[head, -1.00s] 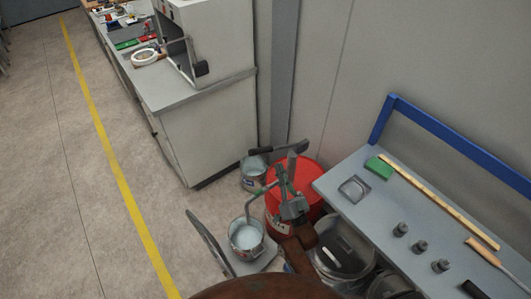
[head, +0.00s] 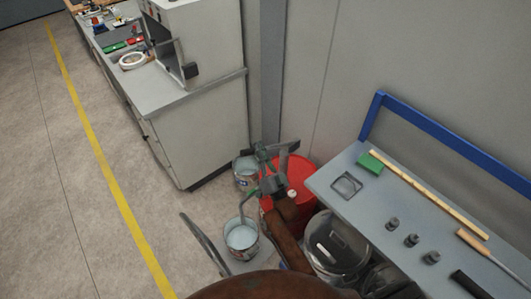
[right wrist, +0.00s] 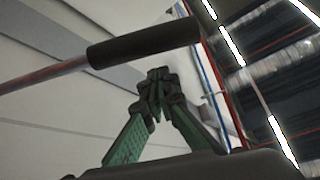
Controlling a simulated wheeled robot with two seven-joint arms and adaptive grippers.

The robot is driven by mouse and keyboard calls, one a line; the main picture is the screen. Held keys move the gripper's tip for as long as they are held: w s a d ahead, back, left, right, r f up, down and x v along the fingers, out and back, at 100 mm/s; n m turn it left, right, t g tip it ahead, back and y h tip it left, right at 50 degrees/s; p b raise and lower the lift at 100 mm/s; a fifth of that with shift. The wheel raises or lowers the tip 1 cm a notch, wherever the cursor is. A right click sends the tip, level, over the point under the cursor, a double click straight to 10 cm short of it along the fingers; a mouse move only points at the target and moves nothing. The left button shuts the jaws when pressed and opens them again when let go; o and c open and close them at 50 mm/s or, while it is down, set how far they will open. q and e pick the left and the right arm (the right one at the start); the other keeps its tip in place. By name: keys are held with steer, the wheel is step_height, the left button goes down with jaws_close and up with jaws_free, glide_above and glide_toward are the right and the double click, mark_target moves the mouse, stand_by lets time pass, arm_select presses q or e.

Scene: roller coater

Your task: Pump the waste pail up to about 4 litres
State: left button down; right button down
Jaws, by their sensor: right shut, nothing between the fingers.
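A small pail (head: 242,238) with pale liquid stands under the curved spout (head: 243,209) beside the red drum (head: 298,176). I cannot read the liquid level in litres. The pump's black handle grip (head: 287,147) is above the drum; its metal lever shows in the right wrist view with the black grip (right wrist: 145,43). My right gripper (head: 261,151) is by the handle; in the right wrist view its green fingers (right wrist: 157,76) are closed together, empty, with the grip beyond their tips. I cannot tell whether they touch it. My left gripper is out of view.
A grey bench (head: 385,214) with small weights, a stick and a brush is at the right. A clear lidded container (head: 337,247) is below it. Open floor lies left.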

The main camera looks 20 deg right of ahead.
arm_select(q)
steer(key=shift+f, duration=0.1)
arm_select(e)
steer(key=shift+a+f, duration=0.25)
steer(key=shift+f, duration=0.25)
steer(key=shift+a+f, duration=0.25)
steer(key=shift+f, duration=0.2)
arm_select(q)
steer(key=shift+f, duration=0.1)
